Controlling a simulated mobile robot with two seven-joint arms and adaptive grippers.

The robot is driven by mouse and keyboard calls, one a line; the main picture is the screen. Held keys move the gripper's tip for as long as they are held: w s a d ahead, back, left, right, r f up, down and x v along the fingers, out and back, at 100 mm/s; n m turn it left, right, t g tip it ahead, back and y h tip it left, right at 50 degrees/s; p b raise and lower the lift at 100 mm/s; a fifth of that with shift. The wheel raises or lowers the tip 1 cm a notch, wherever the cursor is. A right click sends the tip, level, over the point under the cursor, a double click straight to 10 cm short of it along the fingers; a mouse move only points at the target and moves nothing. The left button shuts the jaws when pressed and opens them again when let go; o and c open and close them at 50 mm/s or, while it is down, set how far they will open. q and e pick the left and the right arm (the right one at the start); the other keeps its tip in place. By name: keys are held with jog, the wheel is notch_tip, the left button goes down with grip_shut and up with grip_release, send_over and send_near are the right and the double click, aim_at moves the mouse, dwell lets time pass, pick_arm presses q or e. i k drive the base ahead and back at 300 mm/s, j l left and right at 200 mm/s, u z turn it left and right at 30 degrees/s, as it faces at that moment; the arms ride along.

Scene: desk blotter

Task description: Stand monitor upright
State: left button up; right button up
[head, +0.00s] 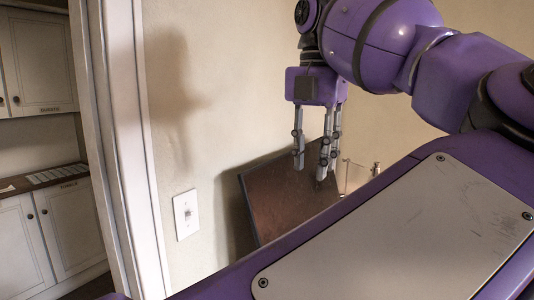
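A dark brown flat panel (275,206) with a dark edge shows low in the middle of the head view, close to the wall. I cannot tell whether it is the desk top or the monitor, and no other monitor is recognisable. My own purple body hides the panel's lower right.
A clear, thin-edged item (352,177) shows right of the gripper, partly hidden. A light switch (186,214) is on the beige wall left of the panel. A doorway at far left opens onto white cabinets (72,228) and a counter.

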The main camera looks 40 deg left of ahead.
aim_at(279, 198)
jog(key=i+j, duration=0.15)
jog(key=j, duration=0.15)
jog(key=i+j, duration=0.1)
jog(key=j, duration=0.25)
jog(key=i+j, duration=0.15)
jog(key=j, duration=0.15)
jog(key=i+j, duration=0.1)
jog(key=j, duration=0.25)
